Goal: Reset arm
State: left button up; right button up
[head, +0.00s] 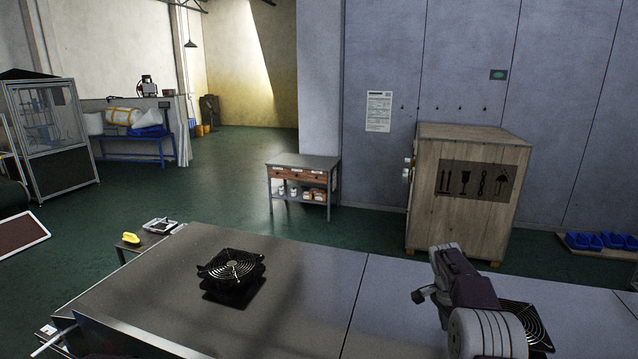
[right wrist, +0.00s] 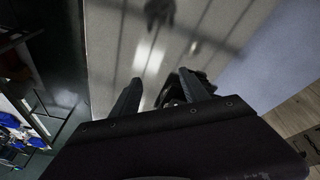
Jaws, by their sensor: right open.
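My right arm rises at the lower right of the head view, above the grey machine top (head: 310,275). Its right gripper (right wrist: 160,92) shows in the right wrist view with its two dark fingers apart. Nothing is clearly held between them; a pale surface with shadows lies beyond. A dark shape beside the right finger is too dim to name. A black round fan (head: 232,266) sits on the left part of the top. A second black fan (head: 536,328) is partly hidden behind my right arm. My left gripper is not in view.
A wooden crate (head: 468,195) stands behind the top at right. A small workbench (head: 303,165) stands in the middle. A yellow object (head: 131,238) and a small tray (head: 160,225) lie beyond the top's left end. Blue bins (head: 585,241) sit far right. The top between the fans is clear.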

jog(key=s+a+f+n+t+y, duration=0.1)
jog(key=s+a+n+y, duration=0.1)
jog(key=s+a+n, duration=0.8)
jog(key=s+a+n+t+y, duration=0.15)
jog(key=s+a+n, duration=0.45)
jog(key=s, duration=0.8)
notch_tip(320, 180, down, 26)
jog(key=s+a+m+g+b, duration=0.1)
jog(key=s+b, duration=0.1)
jog(key=b, duration=2.2)
jog(key=shift+s+a+b, duration=0.3)
jog(key=shift+s, duration=0.1)
jog(key=shift+d, duration=0.1)
